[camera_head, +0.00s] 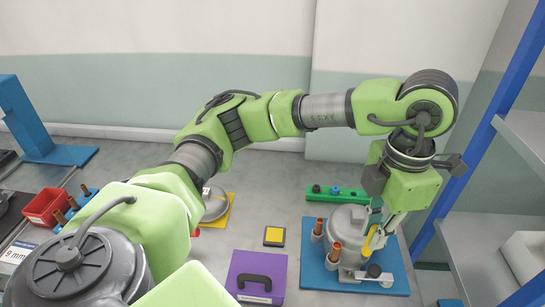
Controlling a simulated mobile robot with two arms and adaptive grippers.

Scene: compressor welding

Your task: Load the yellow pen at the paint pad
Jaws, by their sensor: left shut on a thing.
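The yellow pen (369,241) is at the right, beside the grey compressor (347,222) on a blue base plate (398,272). My left gripper (387,226) reaches down over the right side of the compressor and is shut on the yellow pen. Its fingers are small and partly hidden, so the exact grip is hard to see. A small square yellow pad with a dark frame (275,236), which looks like the paint pad, lies on the surface left of the base plate. My right gripper does not show.
A purple case (248,269) stands in front of the pad. Copper-coloured pipes (335,251) rise beside the compressor, and a green strip (323,194) lies behind it. A red bin (44,206) is at the left. A blue-posted shelf (490,262) bounds the right.

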